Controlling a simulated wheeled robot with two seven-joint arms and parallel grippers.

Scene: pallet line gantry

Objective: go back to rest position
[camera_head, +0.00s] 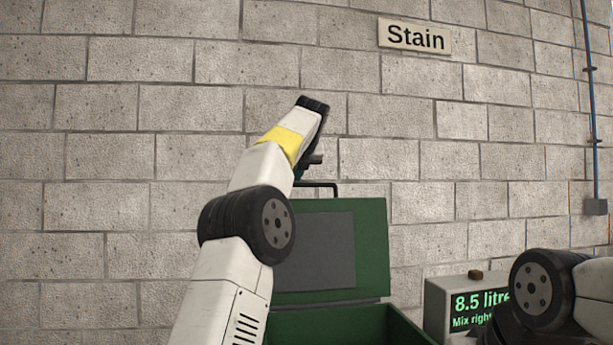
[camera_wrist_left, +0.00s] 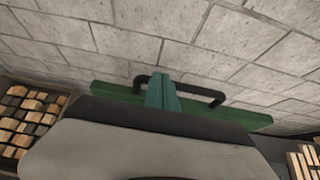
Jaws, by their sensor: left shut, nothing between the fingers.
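My left arm rises through the middle of the head view. Its left gripper (camera_head: 299,173) is mostly hidden behind the wrist, by the top of an open green box lid (camera_head: 372,240). In the left wrist view the left gripper's teal fingers (camera_wrist_left: 163,92) are together with nothing between them. They overlap the black handle (camera_wrist_left: 205,93) on the lid's edge; I cannot tell whether they touch it. The handle also shows in the head view (camera_head: 330,184). My right arm shows at the lower right of the head view; its gripper is out of view.
A grey block wall with a "Stain" sign (camera_head: 414,37) stands behind. The open green box (camera_head: 335,322) is below the lid. A display unit (camera_head: 455,303) reading "8.5 litre" is at right. Stacks of wooden pieces flank the left wrist view, left (camera_wrist_left: 28,115) and right (camera_wrist_left: 304,160).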

